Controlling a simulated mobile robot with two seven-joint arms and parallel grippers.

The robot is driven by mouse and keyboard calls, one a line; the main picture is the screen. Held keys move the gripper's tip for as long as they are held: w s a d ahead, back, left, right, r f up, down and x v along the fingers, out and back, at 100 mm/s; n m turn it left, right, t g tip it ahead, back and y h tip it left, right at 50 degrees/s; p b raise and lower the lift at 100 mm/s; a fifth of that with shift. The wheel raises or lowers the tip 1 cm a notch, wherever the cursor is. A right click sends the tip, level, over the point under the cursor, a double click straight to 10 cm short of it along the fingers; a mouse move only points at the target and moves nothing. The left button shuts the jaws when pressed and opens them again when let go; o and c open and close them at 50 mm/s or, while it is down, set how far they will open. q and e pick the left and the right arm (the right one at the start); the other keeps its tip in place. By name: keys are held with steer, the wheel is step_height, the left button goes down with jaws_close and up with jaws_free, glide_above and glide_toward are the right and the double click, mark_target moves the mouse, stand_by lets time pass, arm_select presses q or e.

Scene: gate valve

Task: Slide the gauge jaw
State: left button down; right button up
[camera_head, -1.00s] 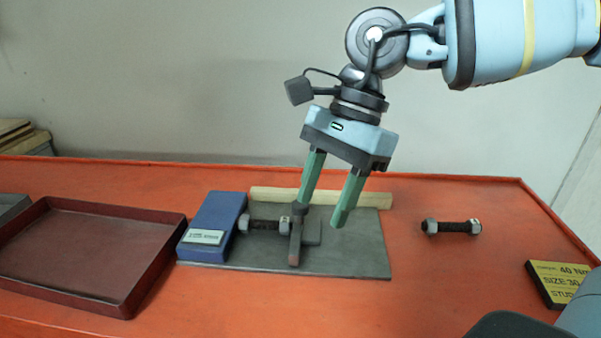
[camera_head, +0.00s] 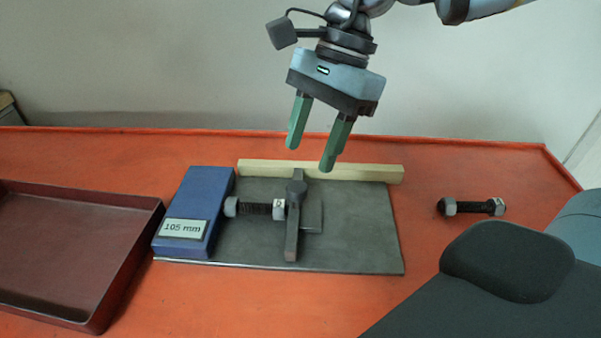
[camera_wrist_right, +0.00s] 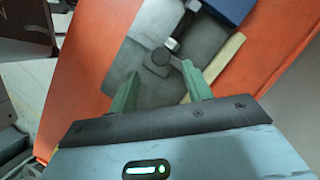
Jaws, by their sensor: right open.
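The gauge jaw (camera_head: 293,222) is a dark grey upright bar with a round knob on top, standing on the grey gauge plate (camera_head: 365,235). A stud with nuts (camera_head: 258,208) lies between the blue block (camera_head: 197,205), labelled 105 mm, and the jaw; its right nut appears to touch the jaw. My right gripper (camera_head: 311,158) has green fingers, open and empty, above and behind the jaw. In the right wrist view the jaw's knob (camera_wrist_right: 160,56) shows ahead between the open fingers (camera_wrist_right: 161,88), apart from them. My left gripper is not in view.
A wooden strip (camera_head: 350,171) runs along the plate's back edge. A dark red tray (camera_head: 70,245) is at the left of the orange table (camera_head: 440,170). Another stud with nuts (camera_head: 470,207) lies to the right of the plate. A dark part of my body covers the lower right.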

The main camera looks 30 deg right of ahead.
mark_target(298, 186)
steer(key=shift+x, duration=2.95)
jaws_close()
